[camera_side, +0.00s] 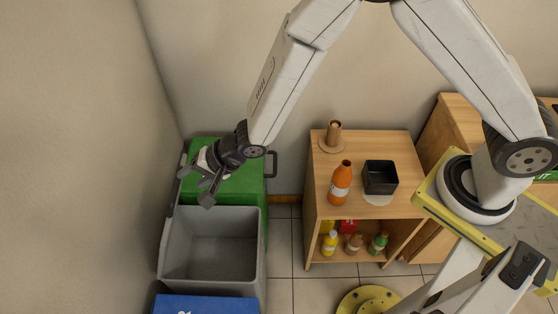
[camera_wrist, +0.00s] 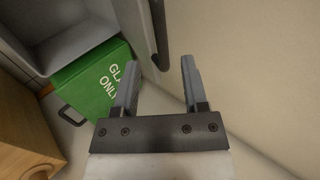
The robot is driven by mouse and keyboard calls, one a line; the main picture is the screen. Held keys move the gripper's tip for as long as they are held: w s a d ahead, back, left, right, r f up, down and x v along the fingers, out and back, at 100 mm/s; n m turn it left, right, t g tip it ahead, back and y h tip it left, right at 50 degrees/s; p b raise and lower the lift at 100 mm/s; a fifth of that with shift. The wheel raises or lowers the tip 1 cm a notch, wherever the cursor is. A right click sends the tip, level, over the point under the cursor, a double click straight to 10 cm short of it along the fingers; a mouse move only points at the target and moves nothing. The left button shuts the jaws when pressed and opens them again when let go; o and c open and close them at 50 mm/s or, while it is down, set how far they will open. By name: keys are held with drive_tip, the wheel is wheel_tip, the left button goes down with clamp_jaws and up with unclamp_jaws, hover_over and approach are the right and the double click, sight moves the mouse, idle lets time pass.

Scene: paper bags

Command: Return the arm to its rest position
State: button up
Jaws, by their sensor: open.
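My gripper (camera_side: 196,186) is above the green bin at the left, near the back edge of the open grey bin in the side view. Its jaws are apart and nothing is between them.
The grey bin (camera_side: 166,262) looks empty. A green bin (camera_side: 240,183), lettered in the wrist view (camera_wrist: 92,88), and a blue bin (camera_side: 205,305) flank it. A wooden shelf (camera_side: 400,145) holds an orange bottle (camera_side: 341,184), a black box (camera_side: 380,177) and smaller bottles below.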

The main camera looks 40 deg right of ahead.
idle(0.3)
drive_tip(key=s+d+r+n+h, duration=0.1)
drive_tip(key=d+r+n+h, duration=0.15)
drive_tip(key=d, duration=0.65)
drive_tip(key=s+d+r+n+h, duration=0.15)
drive_tip(key=d+r, duration=0.25)
drive_tip(key=d, duration=0.5)
drive_tip(key=s+d+r+n+g+h, duration=0.1)
drive_tip(key=s+d+r+n+g, duration=0.1)
drive_tip(key=s+d, duration=0.4)
drive_tip(key=s+d+r+n+g+h, duration=0.1)
drive_tip(key=s+d+r+n+g, duration=0.1)
drive_tip(key=s+d, duration=0.4)
drive_tip(key=shift+s+n+h, duration=0.3)
drive_tip(key=shift+s+n, duration=0.05)
drive_tip(key=shift+n, duration=0.15)
